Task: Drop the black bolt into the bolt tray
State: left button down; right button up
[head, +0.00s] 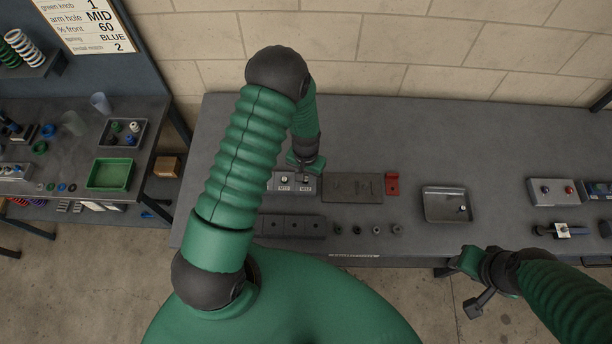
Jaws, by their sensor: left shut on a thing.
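My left gripper (306,172) is shut, small and partly hidden by its own wrist, over the labelled light blocks. The black bolt at its fingertips is too small and dark to make out clearly. A shallow grey metal tray (432,212), which looks like the bolt tray, lies on the bench to the right of the gripper, apart from it. A small bolt-like piece (462,209) is inside it at the right. My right gripper (482,298) is at the bench's front edge, below the tray; its finger opening is unclear.
Light labelled blocks (283,183), a dark grey plate (352,189) and a red block (392,184) lie left of the tray. Several small dark pieces (376,230) line the front. Boxes with knobs (552,192) stand right. Bare bench lies behind the tray.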

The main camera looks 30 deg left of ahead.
aim_at(442, 205)
jog(key=i+l+z, duration=0.3)
jog(key=l, duration=0.3)
jog(key=i+l+z, duration=0.3)
jog(key=i+l, duration=0.2)
